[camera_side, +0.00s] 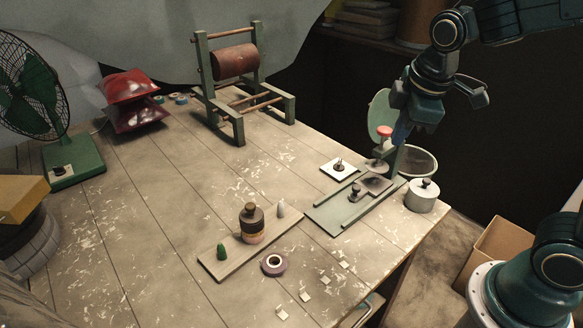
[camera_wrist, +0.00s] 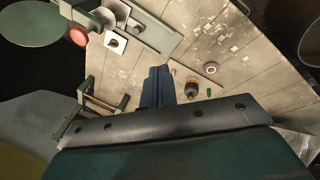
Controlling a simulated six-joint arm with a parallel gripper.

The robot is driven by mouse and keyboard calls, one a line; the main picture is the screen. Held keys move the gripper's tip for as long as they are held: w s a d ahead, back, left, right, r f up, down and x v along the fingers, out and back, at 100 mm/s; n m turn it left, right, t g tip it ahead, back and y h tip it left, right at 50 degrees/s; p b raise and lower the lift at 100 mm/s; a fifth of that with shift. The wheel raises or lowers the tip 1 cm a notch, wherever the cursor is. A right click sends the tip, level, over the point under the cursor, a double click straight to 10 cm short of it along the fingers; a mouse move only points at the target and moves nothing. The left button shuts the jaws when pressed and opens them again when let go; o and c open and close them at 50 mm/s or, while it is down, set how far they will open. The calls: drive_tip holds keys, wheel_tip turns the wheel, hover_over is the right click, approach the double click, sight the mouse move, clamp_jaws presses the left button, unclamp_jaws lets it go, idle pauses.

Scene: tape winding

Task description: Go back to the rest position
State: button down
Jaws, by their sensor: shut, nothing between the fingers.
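My gripper (camera_side: 401,136) is in the side view at the upper right, held above the right back part of the wooden table. Its dark blue fingers are together with nothing between them, and they also show in the wrist view (camera_wrist: 157,86). In the side view the fingers appear close to a red-topped piece (camera_side: 384,131) and a green disc (camera_side: 380,110); I cannot tell the gap. A roll of tape (camera_side: 272,264) lies flat on the table, well away from my gripper. A brown banded piece (camera_side: 252,224) stands upright on a narrow board (camera_side: 211,263).
A green plate (camera_side: 325,215), white tile (camera_side: 331,170) and lidded metal pot (camera_side: 421,199) are near the right edge. A drum frame (camera_side: 239,128) and fan (camera_side: 75,163) stand further back.

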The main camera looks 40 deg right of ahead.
drive_tip(key=s+r+m+t+y, duration=0.1)
drive_tip(key=s+r+m+t, duration=0.1)
drive_tip(key=s+m, duration=0.6)
drive_tip(key=shift+s+a+r+m, duration=0.45)
drive_tip(key=shift+s+r, duration=0.3)
drive_tip(key=shift+s, duration=1.65)
